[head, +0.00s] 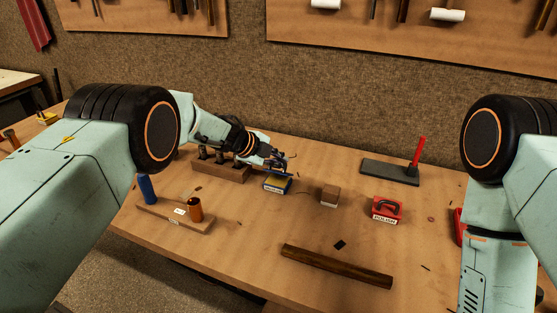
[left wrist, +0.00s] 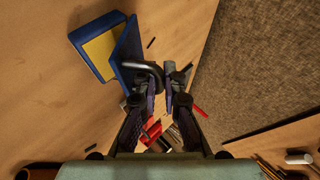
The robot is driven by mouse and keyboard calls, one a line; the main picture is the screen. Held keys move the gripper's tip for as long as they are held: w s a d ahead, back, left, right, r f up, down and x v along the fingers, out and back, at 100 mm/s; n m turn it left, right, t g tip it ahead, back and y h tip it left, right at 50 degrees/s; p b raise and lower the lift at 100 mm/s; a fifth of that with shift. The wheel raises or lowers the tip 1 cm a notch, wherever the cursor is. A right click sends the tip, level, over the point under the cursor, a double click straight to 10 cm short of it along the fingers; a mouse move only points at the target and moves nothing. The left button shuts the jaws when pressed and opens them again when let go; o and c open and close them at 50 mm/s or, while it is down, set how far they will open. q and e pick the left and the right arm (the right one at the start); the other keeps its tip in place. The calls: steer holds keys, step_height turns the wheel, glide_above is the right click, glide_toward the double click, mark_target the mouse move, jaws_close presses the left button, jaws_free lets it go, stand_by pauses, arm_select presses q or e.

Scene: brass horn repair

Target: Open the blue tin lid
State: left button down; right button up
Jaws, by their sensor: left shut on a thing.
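The blue tin (head: 275,187) stands on the workbench near the middle, with a yellow inside showing. In the left wrist view the tin (left wrist: 88,62) is at the upper left, and its blue lid (left wrist: 126,52) stands tilted up along one side. My left gripper (head: 279,163) is at the lid, just above and behind the tin. In the left wrist view its fingers (left wrist: 165,83) are shut on the lid's handle. My right gripper is out of view; only the right arm shows.
A dark wooden bar (head: 336,266) lies in front. A wooden holder (head: 175,214) with blue and copper cylinders is at the left. A grey slab (head: 390,172) lies behind.

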arm_select(q)
steer(key=shift+s+d+f, duration=0.1)
steer(key=shift+d+f, duration=0.05)
steer(key=c, duration=1.7)
jaws_free()
steer(key=shift+c, duration=0.2)
steer(key=shift+s+a+r, duration=0.1)
steer(key=shift+a+r, duration=0.35)
steer(key=shift+r, duration=0.05)
steer(key=v, duration=1)
steer(key=shift+s+a+r, duration=0.15)
steer(key=shift+s+r, duration=0.05)
steer(key=shift+s, duration=0.15)
steer(key=shift+f, duration=0.1)
